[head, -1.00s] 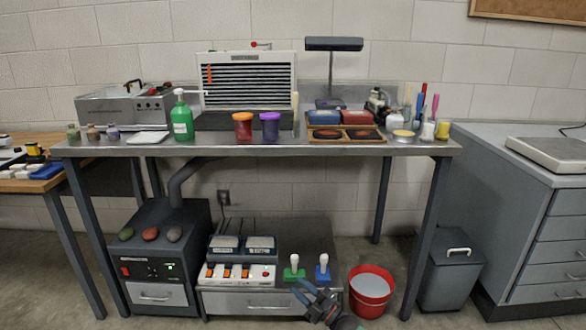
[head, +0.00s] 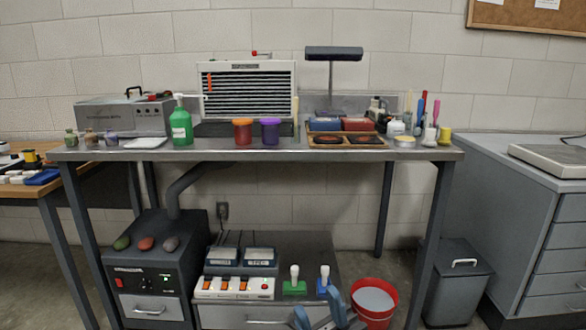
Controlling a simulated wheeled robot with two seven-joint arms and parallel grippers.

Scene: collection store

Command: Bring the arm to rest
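My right gripper (head: 318,306) shows at the bottom edge of the head view, low in front of the drawer unit and left of the red bucket (head: 374,304). Its two blue-grey fingers stand apart, and I see nothing between them. The rest of that arm is cut off by the frame's lower edge. My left gripper is not in view.
A metal workbench (head: 260,155) crosses the view, with bottles, cups and tools on top. Below it stand a dark box with a control panel (head: 145,283), a power strip (head: 235,287) and green and blue handled stamps (head: 294,283). A grey bin (head: 457,285) stands right.

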